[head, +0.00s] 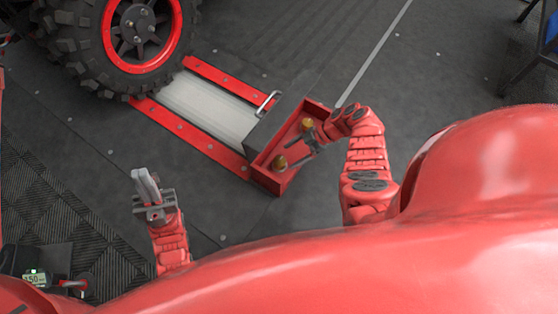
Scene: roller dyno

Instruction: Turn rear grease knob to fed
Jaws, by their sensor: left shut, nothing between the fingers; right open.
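Two brass-coloured knobs sit in a red open-topped box at the end of the roller unit: an upper knob (307,124) and a lower knob (280,162). I cannot tell from this view which one is the rear grease knob, nor read any marking for fed. My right gripper (291,153) is open over the red box (285,184). Its fingers point down-left towards the lower knob; whether they touch it I cannot tell. My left gripper (145,178) is shut and empty, above the dark floor well left of the box.
A large tyre with a red-rimmed wheel (141,69) stands at the upper left by the pale roller (208,107) in its red frame. A metal handle (268,103) stands beside the box. A device with a lit display (36,279) is at the lower left.

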